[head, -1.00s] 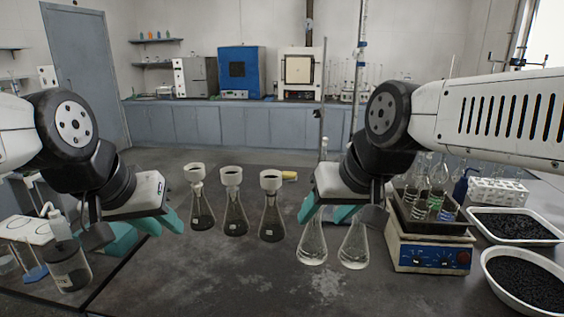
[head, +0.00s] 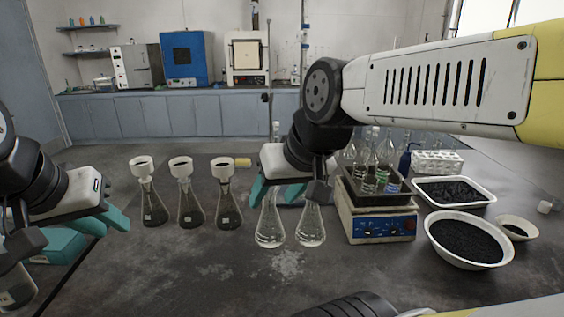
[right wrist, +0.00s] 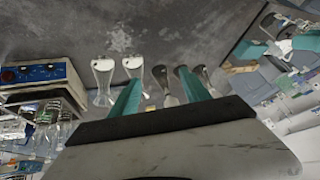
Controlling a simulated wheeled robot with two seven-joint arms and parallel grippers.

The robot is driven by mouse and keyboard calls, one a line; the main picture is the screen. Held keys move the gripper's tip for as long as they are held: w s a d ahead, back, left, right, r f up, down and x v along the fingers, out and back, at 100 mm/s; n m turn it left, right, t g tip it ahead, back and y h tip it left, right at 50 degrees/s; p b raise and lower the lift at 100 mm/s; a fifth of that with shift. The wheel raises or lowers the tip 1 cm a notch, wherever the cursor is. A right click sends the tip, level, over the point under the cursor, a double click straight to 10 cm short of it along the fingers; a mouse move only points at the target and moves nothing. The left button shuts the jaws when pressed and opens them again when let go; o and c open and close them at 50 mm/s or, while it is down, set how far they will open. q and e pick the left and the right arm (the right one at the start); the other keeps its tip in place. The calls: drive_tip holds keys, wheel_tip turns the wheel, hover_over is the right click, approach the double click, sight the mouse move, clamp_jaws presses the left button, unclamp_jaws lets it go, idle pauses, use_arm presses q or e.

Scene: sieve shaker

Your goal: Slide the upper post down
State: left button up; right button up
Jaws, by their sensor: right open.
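Behind my right gripper, a tall thin rod (head: 304,62) and a shorter thin rod (head: 269,112) stand upright. Their lower ends are hidden, and I cannot tell whether either is the upper post. My right gripper (head: 276,194) is open and empty above two clear flasks, its teal fingers apart; in the right wrist view its fingers (right wrist: 162,92) also stand apart with nothing between them. My left gripper (head: 85,234) is low at the left edge, its teal fingers apart and nothing seen between them.
Three dark-filled flasks (head: 190,205) with white funnels stand left of two clear flasks (head: 270,225). A blue-panelled device (head: 380,228) carries a dark tray of glassware. A white tray (head: 486,203) and bowl (head: 432,240) of black grains lie right. The front middle of the bench is bare.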

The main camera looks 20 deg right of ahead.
drive_tip(key=shift+c, duration=0.4)
drive_tip(key=c, duration=0.7)
drive_tip(key=shift+w+r, duration=0.1)
drive_tip(key=shift+w, duration=0.05)
drive_tip(key=c, duration=0.4)
drive_tip(key=w+r+t, duration=0.1)
drive_tip(key=w+r, duration=0.3)
drive_tip(key=w, duration=0.2)
drive_tip(key=w+r+t, duration=0.2)
drive_tip(key=w+r, duration=0.3)
drive_tip(key=w, duration=0.2)
drive_tip(key=w+r+t, duration=0.2)
drive_tip(key=w+r, duration=0.2)
drive_tip(key=w, duration=0.2)
drive_tip(key=shift+w+d+r, duration=0.25)
drive_tip(key=shift+w+r, duration=0.1)
drive_tip(key=shift+w, duration=0.05)
clamp_jaws()
wheel_tip(320, 180, up, 23)
drive_tip(key=m+t+h, duration=0.4)
drive_tip(key=t+h, duration=0.4)
drive_tip(key=t, duration=0.2)
hover_over(269, 40)
drive_tip(key=s, duration=0.2)
drive_tip(key=shift+a+f, duration=0.15)
drive_tip(key=shift+f, duration=0.8)
drive_tip(key=shift+a+f, duration=0.15)
drive_tip(key=shift+f, duration=0.75)
